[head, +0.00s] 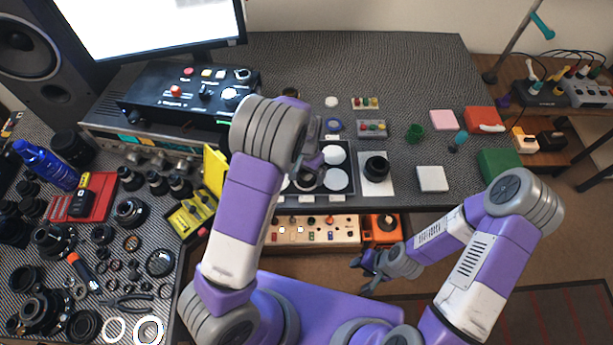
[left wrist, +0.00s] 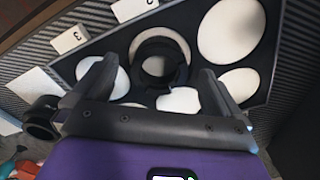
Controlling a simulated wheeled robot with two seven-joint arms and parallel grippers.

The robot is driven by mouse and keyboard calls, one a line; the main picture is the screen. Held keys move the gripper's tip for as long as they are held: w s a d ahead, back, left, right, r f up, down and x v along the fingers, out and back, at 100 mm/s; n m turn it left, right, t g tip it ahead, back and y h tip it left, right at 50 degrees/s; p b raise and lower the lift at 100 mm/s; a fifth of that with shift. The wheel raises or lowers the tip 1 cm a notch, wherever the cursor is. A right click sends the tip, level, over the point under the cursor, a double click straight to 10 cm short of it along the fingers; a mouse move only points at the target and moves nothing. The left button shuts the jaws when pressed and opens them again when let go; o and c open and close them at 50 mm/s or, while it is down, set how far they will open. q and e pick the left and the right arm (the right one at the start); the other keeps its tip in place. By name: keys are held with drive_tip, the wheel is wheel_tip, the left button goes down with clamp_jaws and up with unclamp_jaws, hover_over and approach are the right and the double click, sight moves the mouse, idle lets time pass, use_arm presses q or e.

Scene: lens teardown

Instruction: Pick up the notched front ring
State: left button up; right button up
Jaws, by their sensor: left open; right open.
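A black ring (left wrist: 160,65) is on a round pale pad in the dark parts tray (left wrist: 262,95) in the left wrist view. My right gripper (head: 368,263) is open and empty, in front of the table's front edge.
A black lens part (head: 376,168) stands on a white sheet right of the tray; it also shows in the wrist view (left wrist: 42,118). A yellow box (head: 215,170) stands left of my left arm. Many lens parts crowd the left table. The back right tabletop is clear.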

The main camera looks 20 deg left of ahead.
use_arm(q)
wheel_tip(320, 180, down, 2)
drive_tip(key=shift+f, duration=0.15)
